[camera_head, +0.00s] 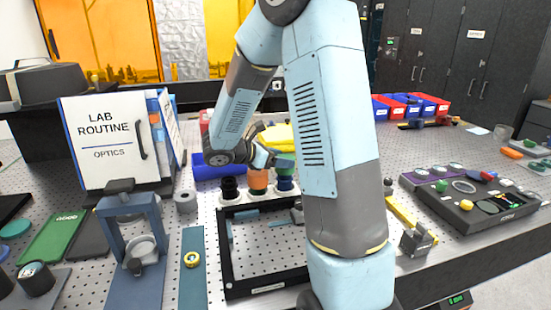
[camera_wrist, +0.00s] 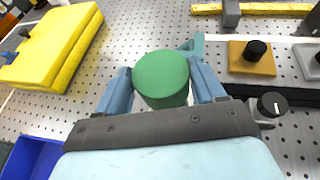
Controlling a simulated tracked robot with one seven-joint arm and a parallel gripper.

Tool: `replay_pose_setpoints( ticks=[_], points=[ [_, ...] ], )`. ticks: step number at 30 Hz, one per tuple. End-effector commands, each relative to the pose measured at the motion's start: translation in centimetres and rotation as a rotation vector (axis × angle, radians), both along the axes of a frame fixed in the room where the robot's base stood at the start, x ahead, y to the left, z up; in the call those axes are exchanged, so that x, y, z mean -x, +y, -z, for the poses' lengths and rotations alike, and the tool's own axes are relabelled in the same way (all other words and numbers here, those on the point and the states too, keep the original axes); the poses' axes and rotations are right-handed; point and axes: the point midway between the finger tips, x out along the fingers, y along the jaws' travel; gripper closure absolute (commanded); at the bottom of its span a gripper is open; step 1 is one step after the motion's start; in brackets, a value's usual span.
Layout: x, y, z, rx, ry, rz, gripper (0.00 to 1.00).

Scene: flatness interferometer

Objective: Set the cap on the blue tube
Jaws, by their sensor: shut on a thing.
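My gripper (camera_wrist: 160,80) is shut on a round green cap (camera_wrist: 162,75), with one blue-grey finger on each side. A dark blue tube (camera_head: 285,184) stands upright right below the cap in that view. I cannot tell whether the cap touches the tube or hangs just above it. In the wrist view the cap hides whatever is under it.
An orange tube (camera_head: 258,180) and a black one (camera_head: 229,188) stand left of the blue tube. A black frame (camera_head: 225,265) lies in front. Yellow blocks (camera_wrist: 55,45) and a blue bin (camera_wrist: 30,155) are close by. A purple-topped panel (camera_head: 440,188) is at right.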

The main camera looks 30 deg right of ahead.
Motion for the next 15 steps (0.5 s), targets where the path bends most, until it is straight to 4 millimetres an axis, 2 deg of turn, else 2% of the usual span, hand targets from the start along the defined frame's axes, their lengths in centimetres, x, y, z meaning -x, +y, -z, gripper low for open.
replay_pose_setpoints(
  ticks=[15],
  points=[
    [0.00,0.03,1.06,0.000,0.000,0.000,0.60]
  ],
)
